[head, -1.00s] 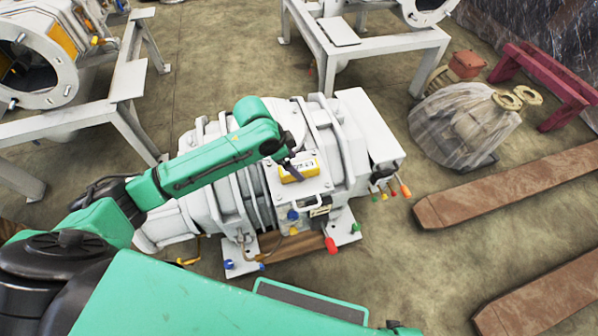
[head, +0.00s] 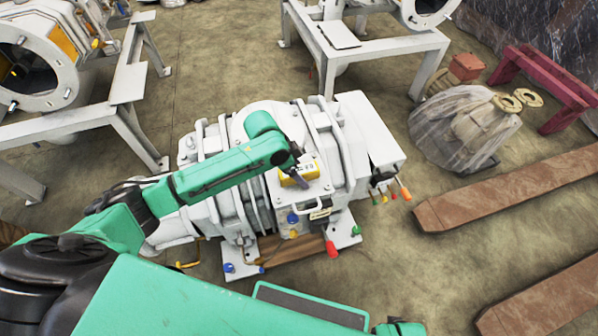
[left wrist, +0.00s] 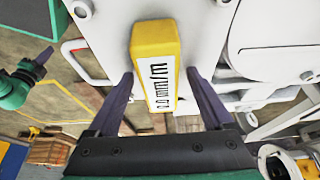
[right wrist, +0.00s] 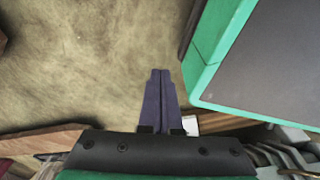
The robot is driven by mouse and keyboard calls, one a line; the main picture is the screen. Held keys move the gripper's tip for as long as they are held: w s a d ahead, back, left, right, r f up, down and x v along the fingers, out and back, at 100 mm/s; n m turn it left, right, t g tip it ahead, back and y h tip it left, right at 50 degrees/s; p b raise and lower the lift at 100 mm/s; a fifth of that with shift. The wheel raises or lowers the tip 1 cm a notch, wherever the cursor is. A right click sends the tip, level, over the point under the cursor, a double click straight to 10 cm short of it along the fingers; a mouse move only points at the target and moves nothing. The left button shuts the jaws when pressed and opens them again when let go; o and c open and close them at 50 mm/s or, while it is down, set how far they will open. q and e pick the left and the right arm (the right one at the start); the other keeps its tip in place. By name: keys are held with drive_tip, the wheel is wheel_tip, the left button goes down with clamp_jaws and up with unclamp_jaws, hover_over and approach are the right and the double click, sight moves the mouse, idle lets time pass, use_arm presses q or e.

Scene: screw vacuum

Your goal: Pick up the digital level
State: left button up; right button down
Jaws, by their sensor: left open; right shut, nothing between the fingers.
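The digital level (head: 299,174) is a yellow block with a white display, lying on top of the white screw vacuum pump (head: 331,150). In the left wrist view the level (left wrist: 155,62) shows large with its display between my fingers. My left gripper (head: 299,176) is over the level, partly covering it in the head view. Its dark fingers (left wrist: 160,82) are open, one on each side of the level, with gaps between. I cannot tell how far above the pump the fingertips are. My right gripper (right wrist: 161,72) is shut and empty, over bare floor.
The pump has a white handle (head: 312,207) near the level and colored knobs along its front. White metal stands (head: 340,55) stand behind. Rusty beams (head: 510,190) and a plastic-wrapped object (head: 462,122) lie on the floor to the right.

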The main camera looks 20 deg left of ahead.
use_arm(q)
clamp_jaws()
